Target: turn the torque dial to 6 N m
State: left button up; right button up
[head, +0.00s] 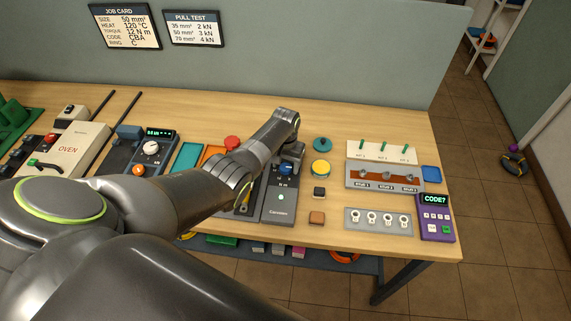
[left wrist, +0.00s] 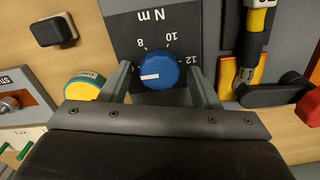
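The torque dial is a round blue knob (left wrist: 158,72) with a white pointer line, on a dark panel marked "N m". In the left wrist view the numbers 8, 10 and 12 show around it, upside down. The pointer points left, past the 8, towards the left finger; any number there is hidden. My left gripper (left wrist: 161,68) is open, its fingers on either side of the knob with small gaps. In the head view the left gripper (head: 291,155) is over the blue dial (head: 286,169), which it partly covers. My right gripper does not show.
A yellow-topped round button (head: 321,168), a black button (head: 319,193) and a brown block (head: 316,218) stand right of the dial panel. A red button (head: 232,142) is to its left. The job card (head: 126,26) reads torque 12 N m. A purple keypad (head: 436,220) shows "CODE?".

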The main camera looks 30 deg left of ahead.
aim_at(285, 167)
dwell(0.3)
pick_arm(q)
jog(key=shift+r, duration=0.75)
notch_tip(285, 167, up, 16)
jog(key=b, duration=0.3)
jog(key=shift+f, duration=0.1)
